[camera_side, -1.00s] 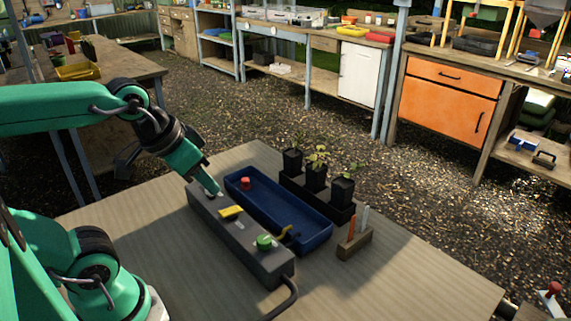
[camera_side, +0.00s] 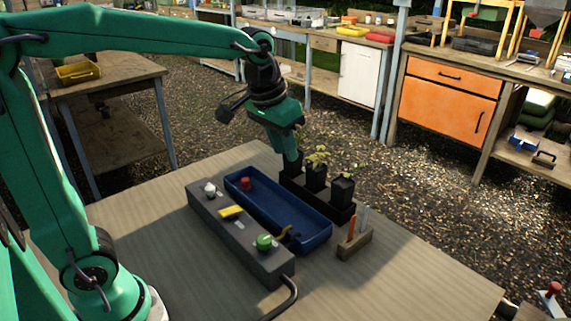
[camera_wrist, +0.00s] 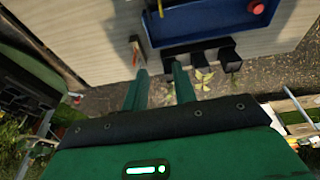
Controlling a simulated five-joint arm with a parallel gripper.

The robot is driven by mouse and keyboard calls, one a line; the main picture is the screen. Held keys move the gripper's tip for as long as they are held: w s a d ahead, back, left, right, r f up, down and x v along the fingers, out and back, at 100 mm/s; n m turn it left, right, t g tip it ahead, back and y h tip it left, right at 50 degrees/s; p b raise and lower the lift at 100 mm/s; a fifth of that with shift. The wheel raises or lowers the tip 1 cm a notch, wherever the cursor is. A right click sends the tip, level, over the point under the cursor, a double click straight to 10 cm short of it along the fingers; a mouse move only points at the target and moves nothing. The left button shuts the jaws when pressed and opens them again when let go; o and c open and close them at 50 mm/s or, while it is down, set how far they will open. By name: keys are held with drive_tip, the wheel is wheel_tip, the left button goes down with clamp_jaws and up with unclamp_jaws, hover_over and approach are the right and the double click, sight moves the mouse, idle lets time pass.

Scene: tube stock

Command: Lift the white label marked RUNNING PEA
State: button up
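A white label (camera_side: 364,216) stands upright beside an orange label (camera_side: 351,228) in a small wooden block (camera_side: 355,244) on the table; any writing is too small to read. The block also shows in the wrist view (camera_wrist: 137,50), where the white label cannot be made out. My gripper (camera_wrist: 159,70) is open and empty, its two green fingers apart. In the side view my gripper (camera_side: 293,160) points down by the leftmost black pot, left of and behind the labels, and hides part of that pot.
Black pots with seedlings (camera_side: 316,176) stand in a dark rack between my gripper and the labels. A blue tray (camera_side: 262,212) holds a red knob-like item (camera_side: 246,183). A grey box (camera_side: 262,262) with a cable carries white, yellow and green parts. The table's front right is clear.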

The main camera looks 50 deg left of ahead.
drive_tip(key=w+d+f+g, duration=0.2)
drive_tip(key=w+d+f, duration=0.2)
drive_tip(key=w, duration=0.6)
drive_tip(key=g, duration=0.1)
hover_over(365, 217)
wheel_tip(365, 217, down, 10)
drive_tip(key=shift+w+a, duration=0.25)
drive_tip(key=shift+w, duration=0.05)
drive_tip(key=shift+f, duration=0.15)
drive_tip(key=shift+f, duration=1.2)
drive_tip(key=shift+f, duration=0.1)
drive_tip(key=shift+s+d+f, duration=0.1)
drive_tip(key=shift+f, duration=1.15)
drive_tip(key=shift+d+f, duration=0.1)
drive_tip(key=shift+f, duration=1.15)
drive_tip(key=shift+c, duration=0.5)
clamp_jaws()
